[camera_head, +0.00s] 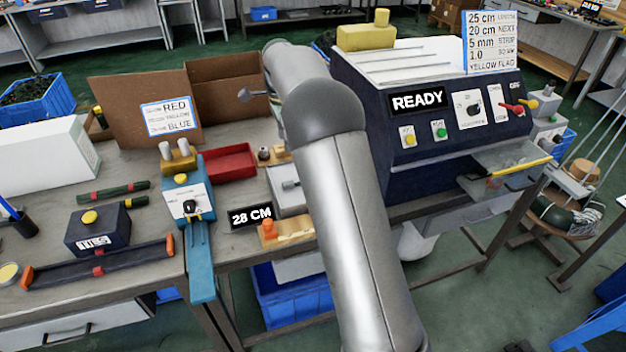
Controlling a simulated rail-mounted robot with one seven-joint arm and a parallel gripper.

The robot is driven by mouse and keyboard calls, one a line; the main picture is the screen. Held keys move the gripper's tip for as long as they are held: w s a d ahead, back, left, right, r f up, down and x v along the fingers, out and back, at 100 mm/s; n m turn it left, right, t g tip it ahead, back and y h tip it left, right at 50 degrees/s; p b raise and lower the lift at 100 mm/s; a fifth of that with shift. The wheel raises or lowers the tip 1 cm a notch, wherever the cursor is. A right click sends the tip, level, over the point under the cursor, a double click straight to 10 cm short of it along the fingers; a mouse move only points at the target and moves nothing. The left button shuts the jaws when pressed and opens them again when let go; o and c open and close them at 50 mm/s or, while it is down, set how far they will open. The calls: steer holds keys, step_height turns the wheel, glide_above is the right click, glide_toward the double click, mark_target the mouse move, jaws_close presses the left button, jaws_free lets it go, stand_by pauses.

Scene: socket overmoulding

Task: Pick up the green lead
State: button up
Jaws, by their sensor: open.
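A dark green, lead-like length with red bands (114,191) lies on the left bench, behind the TIES box. I cannot tell whether it is the green lead or a tied bundle, and no other green lead shows clearly. A longer dark length with orange ends (135,254) lies at the bench's front edge. My arm rises from the bottom centre and bends away towards the back of the bench.
The dark machine reading READY (375,150) stands right of my arm, with a yellow lead (520,167) on its tray (485,158). The blue device (187,195), red tray (232,162), TIES box (97,232) and cardboard box (225,80) crowd the bench.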

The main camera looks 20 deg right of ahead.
glide_above(291, 182)
steer(key=f, duration=0.7)
steer(key=a+f, duration=0.1)
steer(key=f, duration=0.2)
steer(key=shift+s+f+p, duration=0.3)
steer(key=shift+s+p, duration=0.05)
steer(key=shift+w+d+f+p, duration=0.1)
steer(key=shift+d+f+p, duration=0.1)
steer(key=shift+f, duration=0.7)
steer(key=shift+w+d+f+p, duration=0.1)
steer(key=shift+f+p, duration=0.05)
steer(key=shift+f, duration=0.7)
steer(key=shift+w+d+f+p, duration=0.1)
steer(key=shift+d+f+p, duration=0.1)
steer(key=shift+f, duration=0.7)
jaws_close()
